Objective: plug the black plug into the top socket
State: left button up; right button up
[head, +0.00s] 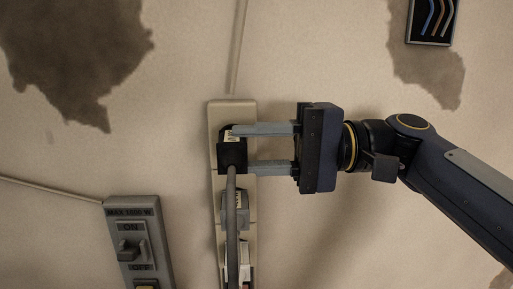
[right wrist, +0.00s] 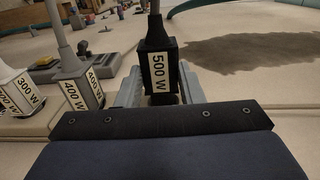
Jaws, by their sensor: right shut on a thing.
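The black plug (head: 232,155) is at the top of a beige vertical socket strip (head: 217,112), in front of its upper end. It bears a "500 W" label in the right wrist view (right wrist: 160,72). A grey cable (head: 231,205) hangs down from it. My right gripper (head: 240,148) comes in from the right and is shut on the black plug, one finger above and one below. The top socket is hidden behind the plug, so I cannot tell how deep the plug sits. My left gripper is not in view.
A grey plug (head: 236,208) marked 400 W in the wrist view (right wrist: 80,93) and a white plug (head: 242,262) sit lower on the strip. A grey switch box (head: 138,215) with ON and OFF marks is at lower left.

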jog(key=shift+w+p, duration=0.4)
jog(key=shift+w, duration=0.65)
jog(key=o, duration=1.1)
jog(key=shift+w, duration=0.1)
jog(key=d+b, duration=0.1)
jog(key=d, duration=0.6)
jog(key=shift+d+b, duration=0.35)
jog(key=shift+d, duration=0.05)
jog(key=s+d+f+t+h, duration=0.2)
jog(key=s+d+f+h, duration=0.1)
jog(key=f, duration=1)
jog(key=s+d+f+m+t+h, duration=0.1)
jog(key=s+f+h, duration=0.5)
jog(key=f, duration=0.7)
jog(key=s+d+f+t+h, duration=0.2)
jog(key=s+d+f+h, duration=0.3)
jog(key=f, duration=0.8)
jog(key=shift+s+d+m+t, duration=0.3)
jog(key=shift+s+d+t, duration=0.1)
jog(key=shift+s, duration=0.15)
